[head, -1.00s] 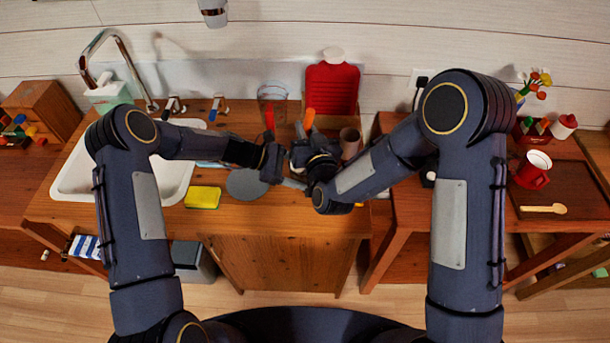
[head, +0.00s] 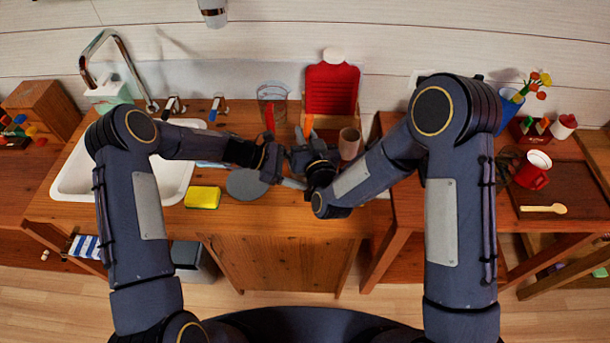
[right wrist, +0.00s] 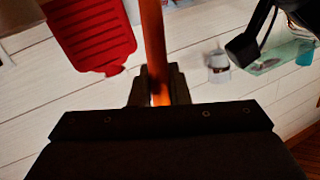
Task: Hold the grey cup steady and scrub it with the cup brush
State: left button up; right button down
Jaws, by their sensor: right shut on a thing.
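An orange handle (head: 309,124), apparently the cup brush's, stands upright at my right gripper (head: 308,158). The right wrist view shows the orange handle (right wrist: 153,45) between the fingers of my right gripper (right wrist: 157,90), which is shut on it. The brush's head is hidden. My left gripper (head: 273,160) is just left of the right one, low over the counter; its fingers are too small and dark to read. The grey cup cannot be made out for certain; a grey shape between the two grippers may be part of it.
A grey disc (head: 247,185) and a yellow sponge (head: 202,197) lie on the counter near the white sink (head: 70,182). A clear beaker (head: 272,92), a red ribbed board (head: 332,88) and a brown cup (head: 349,143) stand behind the grippers.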

jog(key=shift+d+r, duration=0.1)
jog(key=shift+r, duration=0.65)
